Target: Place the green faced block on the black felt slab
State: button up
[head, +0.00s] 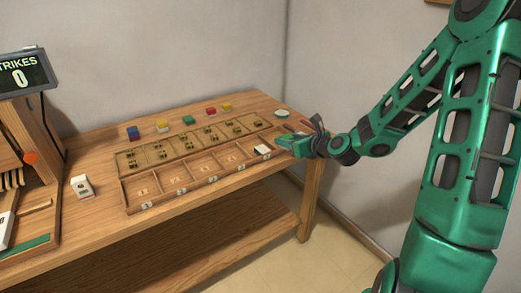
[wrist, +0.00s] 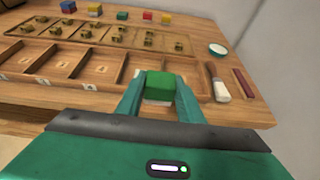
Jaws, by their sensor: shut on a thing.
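My gripper (wrist: 160,92) is shut on a green block (wrist: 160,82), which sits between its two fingertips in the wrist view. The block's top is bright green and its near side darker green. In the head view my gripper (head: 286,142) is at the right end of the table, over the right end of the wooden tray, and the held block is not clear there. Another green block (head: 188,119) stands at the back of the table; it also shows in the wrist view (wrist: 122,15). I cannot make out a black felt slab in either view.
A wooden tray (head: 165,198) with open compartments fills the table's middle. A white piece (head: 262,150) lies at its right end. Blue (head: 133,132), red (head: 211,111) and yellow (head: 227,106) blocks stand behind. A brush (wrist: 217,84) and a dark red stick (wrist: 244,83) lie right.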

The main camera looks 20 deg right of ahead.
jog(key=shift+a, duration=0.2)
jog(key=a+r, duration=0.5)
jog(key=a, duration=0.9)
send_over(263, 150)
notch_tip(263, 150, down, 7)
jog(key=shift+w+d+r, duration=0.1)
jog(key=shift+f, duration=1.95)
jog(key=o, duration=1)
